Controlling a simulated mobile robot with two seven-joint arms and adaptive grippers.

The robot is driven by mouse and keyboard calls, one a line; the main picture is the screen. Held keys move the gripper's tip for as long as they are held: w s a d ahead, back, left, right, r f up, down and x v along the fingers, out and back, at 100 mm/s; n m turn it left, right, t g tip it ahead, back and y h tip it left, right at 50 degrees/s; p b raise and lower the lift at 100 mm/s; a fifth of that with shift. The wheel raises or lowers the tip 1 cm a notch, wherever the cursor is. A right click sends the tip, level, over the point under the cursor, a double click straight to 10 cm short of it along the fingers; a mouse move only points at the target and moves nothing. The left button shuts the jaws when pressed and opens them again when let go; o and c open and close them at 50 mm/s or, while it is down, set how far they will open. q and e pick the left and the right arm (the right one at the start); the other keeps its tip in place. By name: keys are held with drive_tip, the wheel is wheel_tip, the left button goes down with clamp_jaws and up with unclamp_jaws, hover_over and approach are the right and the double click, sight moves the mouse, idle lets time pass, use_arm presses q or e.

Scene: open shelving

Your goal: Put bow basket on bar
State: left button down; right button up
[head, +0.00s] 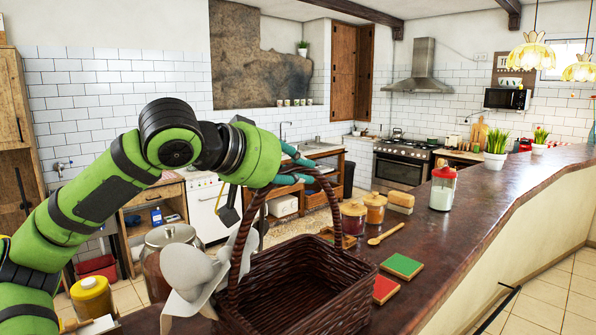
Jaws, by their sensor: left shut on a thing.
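The bow basket (300,283) is a dark brown woven basket with a tall arched handle and a large pale bow (190,272) on its left side. It is at the lower middle of the head view, over or on the near part of the dark bar (455,212). I cannot tell whether its base touches the bar top. My left gripper (303,173) is shut on the top of the basket's handle. My left arm reaches in from the lower left. My right gripper is not in view.
Close to the basket are a green coaster (401,265), a red coaster (385,289), a wooden spoon (386,234) and spice jars (353,217). A glass jar (168,242) and a yellow-lidded jar (92,298) stand left. The bar beyond the red-lidded jar (443,187) has clear room.

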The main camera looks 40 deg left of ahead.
use_arm(q)
drive_tip(key=shift+s+d+f, duration=0.1)
drive_tip(key=c, duration=1.2)
unclamp_jaws()
drive_tip(key=b+v, duration=0.4)
drive_tip(key=v, duration=0.8)
